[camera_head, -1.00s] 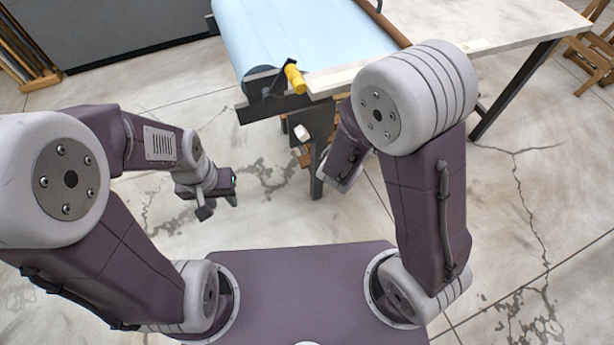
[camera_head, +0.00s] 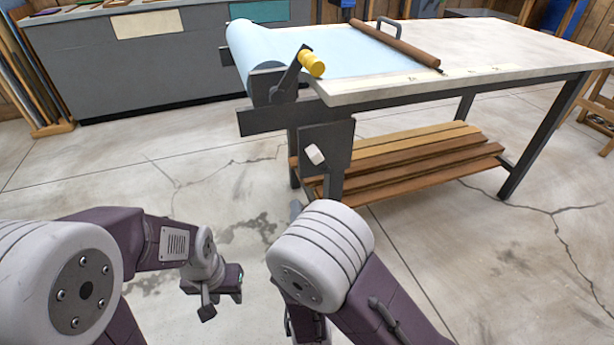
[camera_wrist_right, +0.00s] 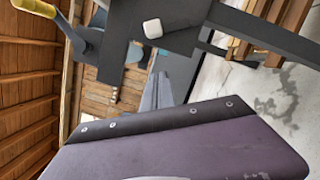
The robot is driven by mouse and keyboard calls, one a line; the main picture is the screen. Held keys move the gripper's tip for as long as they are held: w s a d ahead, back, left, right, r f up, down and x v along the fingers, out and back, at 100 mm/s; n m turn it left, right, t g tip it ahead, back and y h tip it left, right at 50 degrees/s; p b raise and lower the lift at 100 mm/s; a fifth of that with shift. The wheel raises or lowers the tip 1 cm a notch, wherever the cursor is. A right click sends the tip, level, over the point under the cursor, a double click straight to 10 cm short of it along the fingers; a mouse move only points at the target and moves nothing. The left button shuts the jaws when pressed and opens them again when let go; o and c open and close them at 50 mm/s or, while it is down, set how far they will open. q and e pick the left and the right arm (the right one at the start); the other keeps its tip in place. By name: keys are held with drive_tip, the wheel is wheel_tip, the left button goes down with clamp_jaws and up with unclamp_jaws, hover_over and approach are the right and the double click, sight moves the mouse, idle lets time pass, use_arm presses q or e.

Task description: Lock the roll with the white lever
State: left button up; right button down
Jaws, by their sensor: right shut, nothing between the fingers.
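The roll (camera_head: 245,45) of light blue sheet lies across the left end of the bench. A crank with a yellow handle (camera_head: 312,64) sits at its near end. The white lever (camera_head: 315,154) shows as a small white end on a dark plate below the bench top. It also shows in the right wrist view (camera_wrist_right: 152,28). My right gripper, largely hidden behind its arm in the head view, shows closed fingers in the wrist view (camera_wrist_right: 157,92), empty and apart from the lever. My left gripper (camera_head: 222,292) hangs over the floor at left, its opening unclear.
The bench (camera_head: 480,75) has a dark frame and legs. Wooden planks (camera_head: 420,150) lie on its lower shelf. A brown rod (camera_head: 395,42) lies across the sheet. A grey cabinet (camera_head: 170,60) stands behind. The floor before the bench is clear.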

drive_tip(key=shift+w, duration=0.1)
drive_tip(key=w+d+r+b, duration=0.2)
drive_tip(key=w+r+b, duration=0.1)
drive_tip(key=w, duration=0.7)
drive_tip(key=shift+w+d+r+b, duration=0.2)
drive_tip(key=shift+w+b, duration=0.2)
drive_tip(key=shift+b, duration=0.15)
